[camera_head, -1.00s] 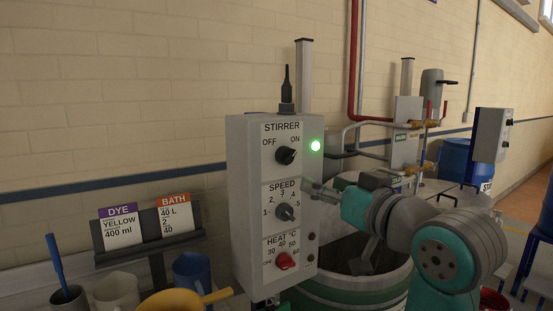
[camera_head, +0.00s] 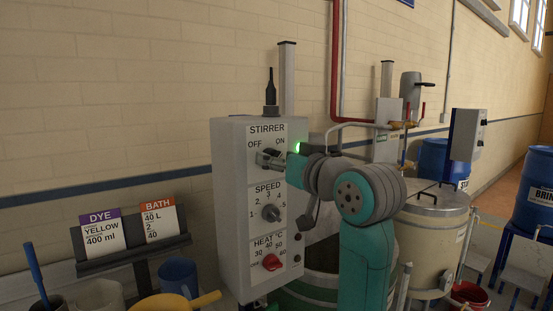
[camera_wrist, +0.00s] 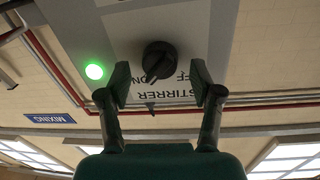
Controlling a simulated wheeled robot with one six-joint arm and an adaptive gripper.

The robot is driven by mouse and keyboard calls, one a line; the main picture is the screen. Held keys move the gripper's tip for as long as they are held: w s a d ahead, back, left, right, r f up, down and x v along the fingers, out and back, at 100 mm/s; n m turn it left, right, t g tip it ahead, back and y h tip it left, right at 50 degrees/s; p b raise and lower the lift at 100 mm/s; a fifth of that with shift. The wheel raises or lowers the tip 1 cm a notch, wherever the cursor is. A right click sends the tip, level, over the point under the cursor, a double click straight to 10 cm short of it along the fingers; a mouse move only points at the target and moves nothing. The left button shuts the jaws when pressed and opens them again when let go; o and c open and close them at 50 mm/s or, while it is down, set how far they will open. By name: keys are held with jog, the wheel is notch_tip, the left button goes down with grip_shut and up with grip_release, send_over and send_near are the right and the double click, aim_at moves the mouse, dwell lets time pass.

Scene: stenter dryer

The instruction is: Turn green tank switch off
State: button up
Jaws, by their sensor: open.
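The control box (camera_head: 228,190) stands by the green tank, with its STIRRER label at the top. The black stirrer knob (camera_wrist: 159,60) shows in the wrist view between my open fingers. In the head view my gripper (camera_head: 268,160) is at the stirrer knob and hides it. In the wrist view my gripper (camera_wrist: 160,90) is open, with one finger on each side of the knob; I cannot tell whether they touch it. The green light (camera_wrist: 94,72) is lit; in the head view it is partly hidden. The green tank (camera_head: 295,296) is mostly behind my arm.
Below are the SPEED knob (camera_head: 271,213) and the red HEAT knob (camera_head: 272,262). A card stand (camera_head: 130,256) with DYE and BATH cards is at left. A yellow scoop (camera_head: 175,305) and a blue jug (camera_head: 176,280) are in front.

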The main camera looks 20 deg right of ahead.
jog(key=shift+w+a, duration=0.15)
jog(key=shift+w, duration=0.3)
jog(key=c, duration=1.2)
jog(key=shift+o, duration=0.2)
jog(key=shift+n, duration=0.5)
jog(key=shift+a+f+n+y, duration=0.1)
jog(key=shift+n+y, duration=0.15)
jog(key=shift+n, duration=2.7)
jog(key=shift+d+f+n+y, duration=0.1)
jog(key=shift+n+y, duration=0.1)
jog(key=shift+n, duration=2.7)
jog(key=shift+a+f+n+y, duration=0.1)
jog(key=shift+n+y, duration=0.15)
jog(key=shift+n, duration=3)
